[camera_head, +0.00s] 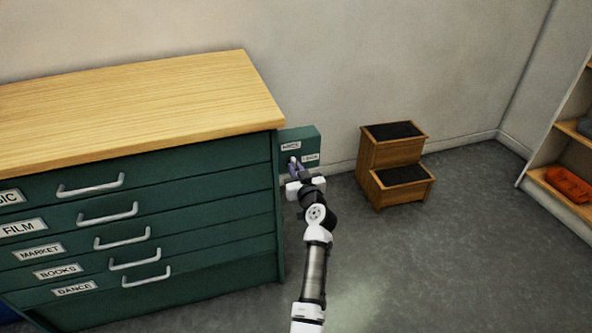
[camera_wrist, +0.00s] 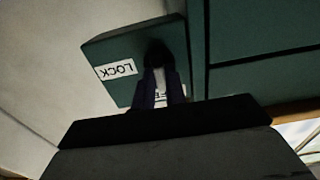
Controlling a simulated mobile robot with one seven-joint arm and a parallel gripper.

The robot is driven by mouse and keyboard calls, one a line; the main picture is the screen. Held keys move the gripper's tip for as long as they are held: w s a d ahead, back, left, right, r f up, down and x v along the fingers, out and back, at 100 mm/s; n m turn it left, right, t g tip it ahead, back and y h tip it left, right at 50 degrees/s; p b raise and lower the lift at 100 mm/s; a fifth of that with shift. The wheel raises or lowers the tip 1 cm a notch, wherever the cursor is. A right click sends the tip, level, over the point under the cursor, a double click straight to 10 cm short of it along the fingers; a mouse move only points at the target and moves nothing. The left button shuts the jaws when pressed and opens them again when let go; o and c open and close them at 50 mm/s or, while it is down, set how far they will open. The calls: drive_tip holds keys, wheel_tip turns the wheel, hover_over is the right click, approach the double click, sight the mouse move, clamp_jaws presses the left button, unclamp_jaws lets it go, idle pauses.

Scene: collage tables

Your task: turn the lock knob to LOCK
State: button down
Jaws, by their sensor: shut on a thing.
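The lock knob (camera_wrist: 159,72) is a pale bar on a dark round base, on a green lock panel (camera_wrist: 101,49) fixed beside the drawer cabinet. A white LOCK label (camera_wrist: 117,69) is on the panel to the left of the knob in the wrist view. A second label, partly hidden by my fingers, lies below the knob there. In the head view the panel (camera_head: 307,135) is at the cabinet's right side and carries two white labels. My gripper (camera_head: 295,166) reaches the panel there. In the wrist view my gripper (camera_wrist: 160,88) is shut on the knob, one finger on each side.
The green cabinet (camera_head: 160,190) has a wooden top and several labelled drawers with projecting handles. A wooden step stool (camera_head: 391,155) stands by the wall to the right. A shelf (camera_head: 570,165) with an orange item stands at the far right. Open floor lies between.

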drive_tip(key=shift+m, duration=0.4)
drive_tip(key=m+b, duration=0.1)
drive_tip(key=m, duration=0.2)
drive_tip(key=shift+d+m, duration=0.1)
drive_tip(key=shift+m, duration=0.3)
drive_tip(key=m+p, duration=0.1)
drive_tip(key=m, duration=0.5)
drive_tip(key=m+p, duration=0.1)
drive_tip(key=m, duration=0.6)
drive_tip(key=shift+w+d+f+p, duration=0.1)
drive_tip(key=shift+d+f+p, duration=0.1)
drive_tip(key=shift+p, duration=0.2)
drive_tip(key=shift+m, duration=0.3)
drive_tip(key=c, duration=1.4)
unclamp_jaws()
drive_tip(key=shift+c, duration=0.2)
